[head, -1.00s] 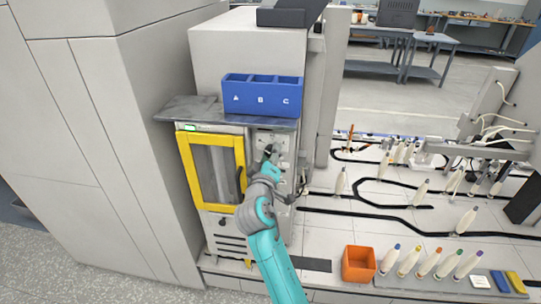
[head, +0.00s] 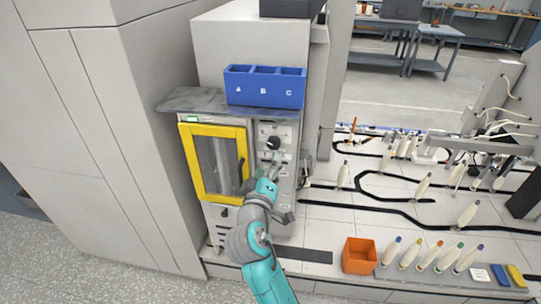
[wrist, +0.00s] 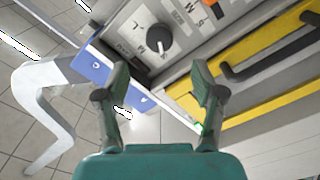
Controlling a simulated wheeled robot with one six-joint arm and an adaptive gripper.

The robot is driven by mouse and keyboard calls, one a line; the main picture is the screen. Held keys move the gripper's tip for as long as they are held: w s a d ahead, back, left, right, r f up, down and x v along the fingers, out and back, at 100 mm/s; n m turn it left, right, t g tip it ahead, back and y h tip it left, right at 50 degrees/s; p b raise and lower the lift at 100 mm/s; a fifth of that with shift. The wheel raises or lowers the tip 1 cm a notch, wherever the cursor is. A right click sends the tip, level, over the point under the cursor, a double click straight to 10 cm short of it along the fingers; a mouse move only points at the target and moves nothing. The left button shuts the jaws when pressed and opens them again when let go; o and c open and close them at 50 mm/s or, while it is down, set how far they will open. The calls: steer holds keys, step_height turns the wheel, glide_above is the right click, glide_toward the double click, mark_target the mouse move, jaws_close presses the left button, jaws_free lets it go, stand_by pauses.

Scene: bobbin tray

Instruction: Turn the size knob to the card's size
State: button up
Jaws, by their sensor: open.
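The size knob (head: 274,143) is a round dark knob on the grey control panel, right of the yellow-framed door. I cannot make out a size card.
The yellow-framed door (head: 184,160) with a dark handle is left of the panel. A blue A-B-C bin (head: 265,92) sits on the shelf above. An orange box (head: 359,256) and several bobbins stand at the lower right, beside small white, blue and yellow blocks (head: 499,273).

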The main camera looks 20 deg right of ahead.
steer(key=shift+v, duration=1.55)
steer(key=shift+f, duration=0.1)
steer(key=s+f+n+y, duration=0.2)
steer(key=s+f+y, duration=0.6)
steer(key=s+f, duration=1.3)
steer(key=s+r+m, duration=0.3)
steer(key=s, duration=1)
steer(key=s+r+m+y, duration=0.1)
steer(key=s+r+m, duration=0.2)
steer(key=s, duration=1)
steer(key=shift+d+r+g, duration=0.2)
steer(key=shift+g, duration=0.2)
